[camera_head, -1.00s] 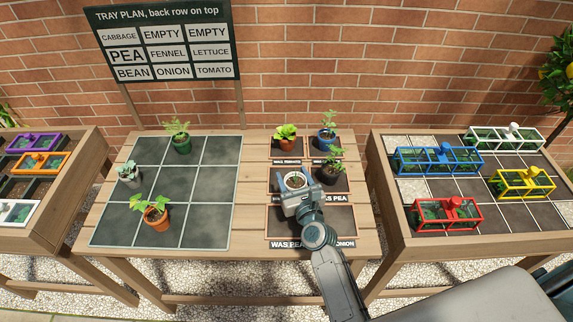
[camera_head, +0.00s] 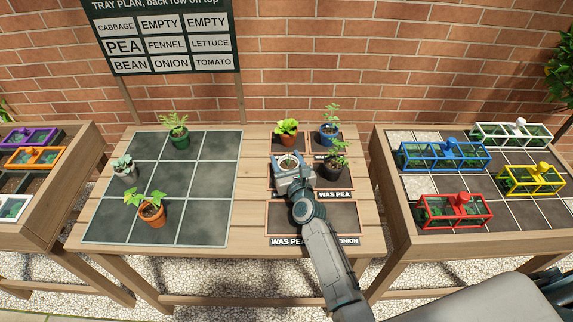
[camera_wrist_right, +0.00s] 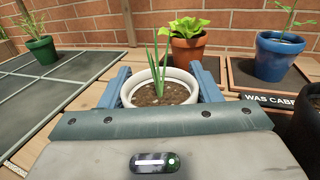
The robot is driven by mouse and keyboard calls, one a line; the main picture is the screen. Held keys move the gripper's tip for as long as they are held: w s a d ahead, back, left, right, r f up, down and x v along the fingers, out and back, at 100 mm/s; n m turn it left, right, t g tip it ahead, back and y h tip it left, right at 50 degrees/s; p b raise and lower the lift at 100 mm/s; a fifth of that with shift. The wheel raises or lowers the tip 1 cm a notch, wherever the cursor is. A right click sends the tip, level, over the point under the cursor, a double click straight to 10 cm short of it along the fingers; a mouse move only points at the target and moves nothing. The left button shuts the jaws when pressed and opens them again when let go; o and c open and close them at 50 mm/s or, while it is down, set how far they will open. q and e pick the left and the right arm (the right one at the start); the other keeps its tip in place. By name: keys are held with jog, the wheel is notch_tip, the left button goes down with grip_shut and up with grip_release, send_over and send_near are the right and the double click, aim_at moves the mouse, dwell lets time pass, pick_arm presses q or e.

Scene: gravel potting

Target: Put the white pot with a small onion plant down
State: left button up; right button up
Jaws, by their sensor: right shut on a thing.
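The white pot (camera_head: 289,158) holds a small onion plant (camera_wrist_right: 160,70) with thin upright green leaves in brown soil. My right gripper (camera_head: 290,170) is shut on the pot, with one blue finger on each side of it in the right wrist view (camera_wrist_right: 162,88). The pot is upright, over the left side of the middle row of dark mats on the right part of the table. Its base is hidden, so I cannot tell whether it touches the mat. The tray plan board (camera_head: 160,35) shows ONION in the middle of its bottom row. My left gripper is not in view.
A black pot (camera_head: 331,172) stands close right of my right gripper. An orange pot (camera_head: 286,138) and a blue pot (camera_head: 329,138) stand behind. The front mat (camera_head: 335,217) is bare. The gridded tray (camera_head: 190,205) at left holds three plants, with several free squares.

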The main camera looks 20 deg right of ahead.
jog(key=o, duration=1)
jog(key=shift+o, duration=0.2)
jog(key=shift+r, duration=0.1)
jog(key=s+b, duration=0.1)
jog(key=s, duration=1.1)
jog(key=shift+d, duration=0.2)
